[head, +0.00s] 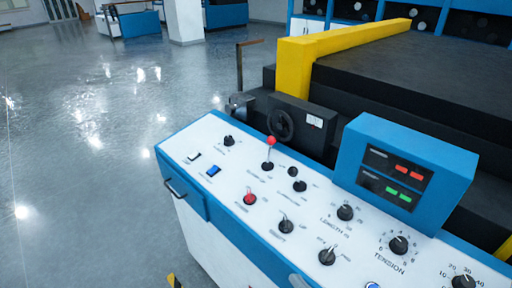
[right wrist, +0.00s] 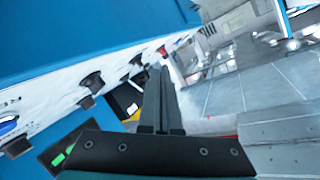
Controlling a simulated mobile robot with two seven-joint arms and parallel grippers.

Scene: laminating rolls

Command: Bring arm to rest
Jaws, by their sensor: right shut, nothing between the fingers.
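My right gripper (right wrist: 160,70) shows in the right wrist view, its two dark fingers together and nothing between them. It is close to the control panel, which runs along the left side of that view, tilted. I cannot tell whether the fingers touch anything. In the head view, the control panel (head: 225,185) has a white top and blue edges, with knobs, switches and a red-tipped lever (head: 270,143). I cannot make out either gripper in the head view, and my left gripper shows in neither view.
A blue display box (head: 455,165) with red and green readouts stands on the panel. Behind it is a dark machine with a yellow side bar (head: 345,40). A drawer handle (head: 173,187) juts from the panel's front. Open grey floor (head: 80,130) lies to the left.

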